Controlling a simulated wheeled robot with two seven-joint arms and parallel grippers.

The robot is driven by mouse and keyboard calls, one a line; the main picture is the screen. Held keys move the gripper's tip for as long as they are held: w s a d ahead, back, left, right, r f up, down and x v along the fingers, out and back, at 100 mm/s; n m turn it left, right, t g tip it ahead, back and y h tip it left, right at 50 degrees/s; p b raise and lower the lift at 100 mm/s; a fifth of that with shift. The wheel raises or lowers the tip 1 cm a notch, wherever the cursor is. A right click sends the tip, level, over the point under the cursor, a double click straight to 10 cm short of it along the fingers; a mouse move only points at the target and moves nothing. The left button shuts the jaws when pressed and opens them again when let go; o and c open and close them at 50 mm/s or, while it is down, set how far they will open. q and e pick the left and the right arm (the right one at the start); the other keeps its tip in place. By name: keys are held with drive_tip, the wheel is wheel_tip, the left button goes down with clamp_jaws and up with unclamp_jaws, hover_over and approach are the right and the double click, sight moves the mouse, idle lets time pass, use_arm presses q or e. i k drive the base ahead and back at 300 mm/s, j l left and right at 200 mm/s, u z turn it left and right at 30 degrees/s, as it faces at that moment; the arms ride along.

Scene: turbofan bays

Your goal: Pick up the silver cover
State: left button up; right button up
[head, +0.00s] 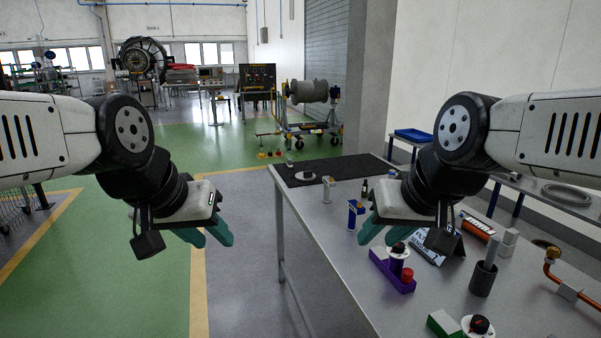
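A small, pale, round, flat piece (305,175) lies on the black mat (340,168) at the far end of the table. It looks silvery and may be the silver cover, but it is too small to be sure. My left gripper (212,241) hangs left of the table over the floor, its teal fingers apart and empty. My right gripper (377,241) is above the table, nearer to me than the mat, its teal fingers apart with nothing seen between them. Neither gripper touches the pale piece.
The grey table (345,270) holds a purple block with knobs (392,270), a dark cup (483,279), a blue-and-white item (355,214), an orange tool (478,228) and a copper pipe (570,280). A blue tray (413,135) sits behind. The table's left front is clear.

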sight(307, 175)
drive_tip(key=i+j, duration=0.2)
drive_tip(key=i, duration=0.25)
drive_tip(key=i+j, duration=0.25)
drive_tip(key=i, duration=0.25)
drive_tip(key=i+j, duration=0.2)
drive_tip(key=i, duration=0.25)
drive_tip(key=i+j, duration=0.25)
drive_tip(key=i, duration=0.25)
drive_tip(key=i+j, duration=0.2)
drive_tip(key=i, duration=0.25)
